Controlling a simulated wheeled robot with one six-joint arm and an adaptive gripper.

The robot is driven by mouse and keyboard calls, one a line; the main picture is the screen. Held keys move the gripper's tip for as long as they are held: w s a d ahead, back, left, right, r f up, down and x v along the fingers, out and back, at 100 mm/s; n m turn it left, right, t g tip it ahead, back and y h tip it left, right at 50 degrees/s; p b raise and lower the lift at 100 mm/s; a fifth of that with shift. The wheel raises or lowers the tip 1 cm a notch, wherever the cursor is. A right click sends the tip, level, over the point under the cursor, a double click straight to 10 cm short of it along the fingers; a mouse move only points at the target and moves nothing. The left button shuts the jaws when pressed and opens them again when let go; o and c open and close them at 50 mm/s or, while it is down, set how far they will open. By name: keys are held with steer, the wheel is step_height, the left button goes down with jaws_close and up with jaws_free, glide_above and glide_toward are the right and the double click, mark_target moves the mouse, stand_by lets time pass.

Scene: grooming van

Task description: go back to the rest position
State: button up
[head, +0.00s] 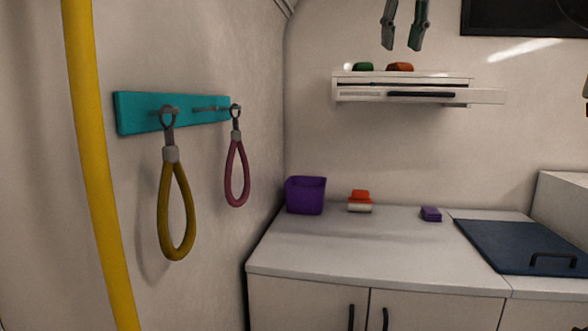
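My gripper (402,40) hangs into the top of the head view, right of the middle. Its two dark fingers point down and stand apart. Bare wall shows between them, so it is open and empty. It appears above the wall shelf (487,96) in the picture and touches nothing that I can see. The rest of my arm is outside the view.
A yellow pole (92,165) stands at left. A teal rack (137,112) holds a yellow loop (163,205) and a pink loop (228,178). The counter (345,245) carries a purple bin (305,196), an orange-topped brush (360,201), a purple block (431,214) and a blue panel (510,245).

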step_height(320, 180, down, 17)
steer(key=d+n, duration=0.2)
steer(key=n, duration=0.1)
steer(key=s+d+f+m, duration=0.1)
steer(key=s+d+f, duration=0.5)
steer(key=s+f, duration=0.4)
steer(key=s+d+f+m, duration=0.1)
steer(key=s+d+f, duration=0.5)
steer(key=s+f, duration=0.5)
steer(key=shift+s+d+f+m, duration=0.15)
steer(key=shift+s+d+m, duration=0.15)
steer(key=shift+s, duration=0.1)
